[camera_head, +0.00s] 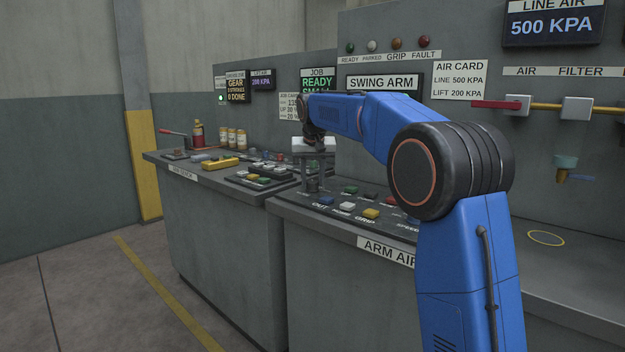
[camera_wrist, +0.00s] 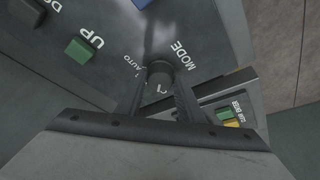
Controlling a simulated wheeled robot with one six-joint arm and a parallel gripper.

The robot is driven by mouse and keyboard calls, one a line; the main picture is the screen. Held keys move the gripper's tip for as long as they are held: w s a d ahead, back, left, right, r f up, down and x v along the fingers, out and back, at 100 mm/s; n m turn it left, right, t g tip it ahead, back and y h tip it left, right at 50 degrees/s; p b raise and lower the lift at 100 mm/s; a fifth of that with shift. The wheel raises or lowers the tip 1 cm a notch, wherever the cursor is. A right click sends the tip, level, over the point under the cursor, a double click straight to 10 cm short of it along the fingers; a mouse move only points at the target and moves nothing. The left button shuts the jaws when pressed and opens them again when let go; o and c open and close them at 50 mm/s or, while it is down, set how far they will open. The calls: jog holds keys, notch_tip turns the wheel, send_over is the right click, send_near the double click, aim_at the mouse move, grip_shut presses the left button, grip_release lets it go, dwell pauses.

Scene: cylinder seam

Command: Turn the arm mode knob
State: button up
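The mode knob (camera_wrist: 159,73) is a dark round knob on the arm panel. In the wrist view it stands between the labels AUTO and MODE, with a partly hidden label near my fingers. My gripper (camera_wrist: 160,90) points down over it, one finger at each side. In the head view my gripper (camera_head: 312,172) is above the left end of the arm panel, and the knob (camera_head: 312,186) shows small and dark between the fingertips. The fingers are close to the knob, but I cannot tell whether they touch it. The knob's pointer direction is not clear.
Green (camera_head: 350,190), white (camera_head: 348,207) and yellow (camera_head: 371,213) buttons lie to the right of the knob. The neighbouring bench panel (camera_head: 262,179) with more buttons is close on the left. A SWING ARM sign (camera_head: 383,82) hangs on the wall behind.

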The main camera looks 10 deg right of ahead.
jog(key=shift+m, duration=0.3)
jog(key=m, duration=0.2)
jog(key=m+h, duration=0.1)
jog(key=shift+w+a+m+g+h, duration=0.1)
jog(key=shift+a+m+g+h, duration=0.1)
jog(key=shift+m+g+h, duration=0.6)
jog(key=shift+m+h, duration=0.2)
jog(key=shift+m, duration=1.6)
jog(key=o, duration=1)
jog(key=shift+o, duration=0.2)
jog(key=v, duration=1.7)
jog(key=shift+r, duration=0.2)
